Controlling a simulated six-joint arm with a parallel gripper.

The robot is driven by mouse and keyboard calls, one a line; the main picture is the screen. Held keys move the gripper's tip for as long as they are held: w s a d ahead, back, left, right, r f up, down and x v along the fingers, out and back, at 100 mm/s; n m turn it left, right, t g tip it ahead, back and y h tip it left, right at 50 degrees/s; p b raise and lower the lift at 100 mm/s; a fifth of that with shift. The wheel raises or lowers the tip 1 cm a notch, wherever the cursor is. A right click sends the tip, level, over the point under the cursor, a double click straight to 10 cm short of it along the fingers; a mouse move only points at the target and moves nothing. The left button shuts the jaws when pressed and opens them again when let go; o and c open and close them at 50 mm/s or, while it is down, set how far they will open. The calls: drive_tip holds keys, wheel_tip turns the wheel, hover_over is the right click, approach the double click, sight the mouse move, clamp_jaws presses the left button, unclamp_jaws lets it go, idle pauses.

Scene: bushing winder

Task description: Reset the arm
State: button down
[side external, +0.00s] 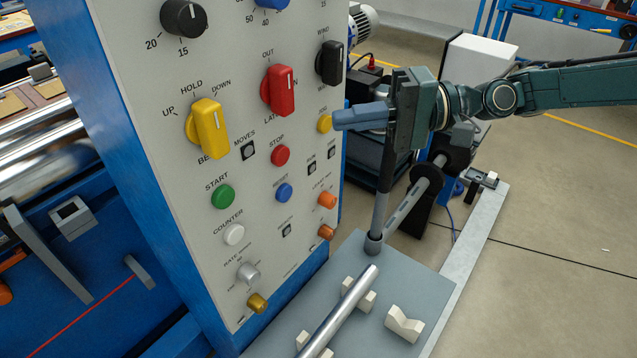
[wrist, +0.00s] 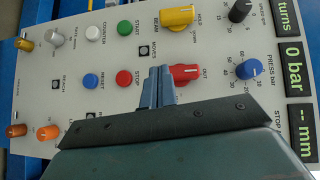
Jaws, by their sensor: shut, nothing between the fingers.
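My gripper (side external: 338,118) is at the right side of the control panel, its blue fingers together and empty, pointing at the panel face. In the side view the fingertips come close to a yellow button (side external: 324,123); I cannot tell whether they touch it. In the wrist view the shut fingers (wrist: 160,70) stand in front of the panel, just left of the red selector (wrist: 185,74). The panel (side external: 240,60) carries a yellow selector (side external: 208,128), a black selector (side external: 329,63) and several coloured buttons.
A grey plate (side external: 410,270) below my gripper bears a metal rod (side external: 340,315) on cream V-blocks. An upright grey post (side external: 378,220) stands just under my gripper. Displays (wrist: 293,53) read 0 bar and -- mm. Open floor lies to the right.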

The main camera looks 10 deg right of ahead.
drive_tip(key=shift+r, duration=0.1)
drive_tip(key=s+d+r+t+h, duration=0.2)
drive_tip(key=s+d+h, duration=0.1)
drive_tip(key=d, duration=0.4)
drive_tip(key=s+d+r+n+t+h, duration=0.1)
drive_tip(key=s+d+r+t+h, duration=0.15)
drive_tip(key=d, duration=0.45)
drive_tip(key=s+d+r+t+h, duration=0.1)
drive_tip(key=s+d+t+h, duration=0.2)
drive_tip(key=d, duration=0.4)
drive_tip(key=s+d+f+m+g+h, duration=0.1)
drive_tip(key=s+d+h, duration=0.3)
drive_tip(key=s+d, duration=0.5)
drive_tip(key=s+d+f+m+g+h, duration=0.1)
drive_tip(key=s+d+f+h, duration=0.3)
drive_tip(key=s+d, duration=0.5)
drive_tip(key=s, duration=0.2)
drive_tip(key=shift+s+d+f, duration=0.2)
drive_tip(key=shift+s+d, duration=0.05)
drive_tip(key=shift+s, duration=0.15)
drive_tip(key=shift+h, duration=0.25)
